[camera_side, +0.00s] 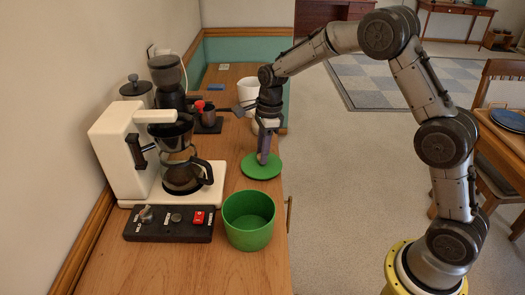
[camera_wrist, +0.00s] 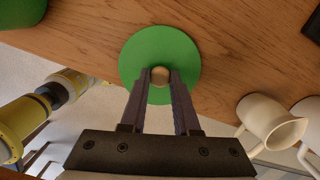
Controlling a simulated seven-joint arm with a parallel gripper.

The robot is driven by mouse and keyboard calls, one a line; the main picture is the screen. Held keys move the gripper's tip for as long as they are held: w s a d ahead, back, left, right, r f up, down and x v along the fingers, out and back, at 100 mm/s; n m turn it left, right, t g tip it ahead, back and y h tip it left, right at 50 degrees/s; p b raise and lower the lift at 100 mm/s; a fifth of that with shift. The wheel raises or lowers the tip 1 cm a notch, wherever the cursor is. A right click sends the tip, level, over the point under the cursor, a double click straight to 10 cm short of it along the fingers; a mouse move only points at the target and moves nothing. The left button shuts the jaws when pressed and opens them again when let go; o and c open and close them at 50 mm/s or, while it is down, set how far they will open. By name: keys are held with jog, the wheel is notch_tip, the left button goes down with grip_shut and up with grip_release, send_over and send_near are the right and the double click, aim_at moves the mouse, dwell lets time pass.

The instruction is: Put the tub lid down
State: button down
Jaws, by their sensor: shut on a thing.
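The tub lid (camera_side: 261,170) is a green disc with a small tan knob. My gripper (camera_side: 262,158) is upright above it in the side view. In the wrist view my gripper (camera_wrist: 160,76) has its two fingers on either side of the knob, shut on it. The lid (camera_wrist: 135,52) shows there over the wooden counter. It is at or just above the counter near its right edge; I cannot tell whether it touches. The open green tub (camera_side: 249,222) stands upright in front of the lid, apart from it. A corner of the tub (camera_wrist: 20,12) shows in the wrist view.
A white coffee maker (camera_side: 112,150) with a glass carafe (camera_side: 183,177) stands left of the lid. A black switch panel (camera_side: 170,224) lies left of the tub. Behind are a grinder (camera_side: 168,78) and a white pitcher (camera_side: 248,90). Bare wooden counter (camera_side: 232,172) lies left of the lid.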

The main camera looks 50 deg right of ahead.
jog(key=shift+f, duration=0.1)
jog(key=c, duration=0.6)
grip_release()
jog(key=shift+c, duration=0.2)
notch_tip(320, 180, up, 11)
jog(key=d, duration=0.1)
jog(key=s+r+n+t, duration=0.1)
jog(key=s+r+n, duration=0.45)
jog(key=s, duration=0.25)
jog(key=s+f+n+t+h, duration=0.1)
jog(key=s+n+t, duration=0.3)
jog(key=s+n, duration=1.4)
jog(key=s, duration=0.6)
jog(key=shift+a+f, duration=0.15)
jog(key=shift+a, duration=0.25)
